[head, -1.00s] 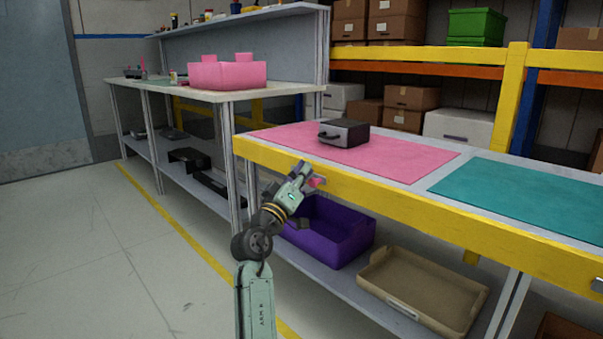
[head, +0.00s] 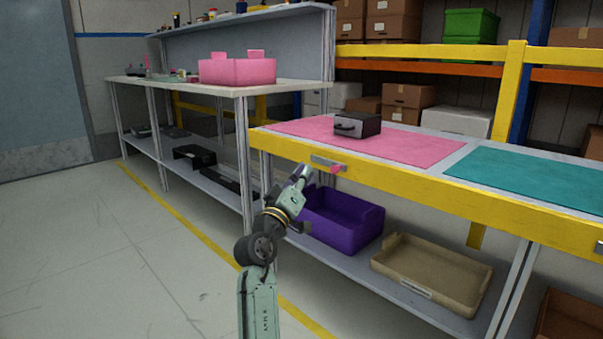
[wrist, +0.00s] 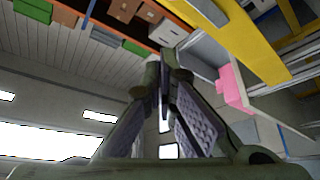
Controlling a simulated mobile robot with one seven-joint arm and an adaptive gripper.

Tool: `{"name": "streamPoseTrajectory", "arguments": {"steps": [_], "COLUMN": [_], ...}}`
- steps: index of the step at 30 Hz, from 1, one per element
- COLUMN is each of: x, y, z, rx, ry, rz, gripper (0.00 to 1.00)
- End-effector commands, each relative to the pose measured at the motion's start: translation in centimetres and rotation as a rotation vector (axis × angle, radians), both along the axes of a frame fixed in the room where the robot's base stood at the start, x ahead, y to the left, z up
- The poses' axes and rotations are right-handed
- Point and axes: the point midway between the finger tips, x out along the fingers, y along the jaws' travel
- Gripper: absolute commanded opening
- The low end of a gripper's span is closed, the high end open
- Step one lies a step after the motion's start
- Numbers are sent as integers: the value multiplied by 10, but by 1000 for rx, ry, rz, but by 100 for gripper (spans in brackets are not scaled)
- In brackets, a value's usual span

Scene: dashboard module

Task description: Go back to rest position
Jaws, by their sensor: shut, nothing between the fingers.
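My gripper (head: 303,175) is at the end of my raised green arm, in front of the yellow-edged workbench (head: 420,187). It is empty and apart from the bench edge. In the wrist view my gripper's two fingers (wrist: 163,72) come together at their tips with nothing between them. The dark dashboard module (head: 357,125) stands on the pink mat (head: 420,147) on top of the bench, well clear of my gripper.
A purple bin (head: 345,238) and a beige tray (head: 430,278) sit on the lower shelf close to my arm. A teal mat (head: 530,180) lies on the bench at right. A pink box (head: 237,73) stands on the far table. The floor at left is clear.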

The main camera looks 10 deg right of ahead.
Motion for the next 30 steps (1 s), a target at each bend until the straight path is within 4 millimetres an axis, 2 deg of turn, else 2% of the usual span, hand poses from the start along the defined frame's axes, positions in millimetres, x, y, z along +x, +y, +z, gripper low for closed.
{"name": "streamPoseTrajectory", "arguments": {"steps": [13, 17, 20, 23, 24, 26, 30], "x": [-1, -1, -4, -15, -22, -35, -79], "y": [-2, 13, 52, 114, 142, 183, 274], "z": [-3, 3, 21, 48, 60, 78, 117], "rx": [0, 6, 29, 67, 87, 115, 185], "ry": [0, -15, -56, -118, -146, -186, -270], "rz": [0, 30, 112, 250, 315, 414, 649], "gripper": [0, 0, 0, 0, 0, 0, 0]}}
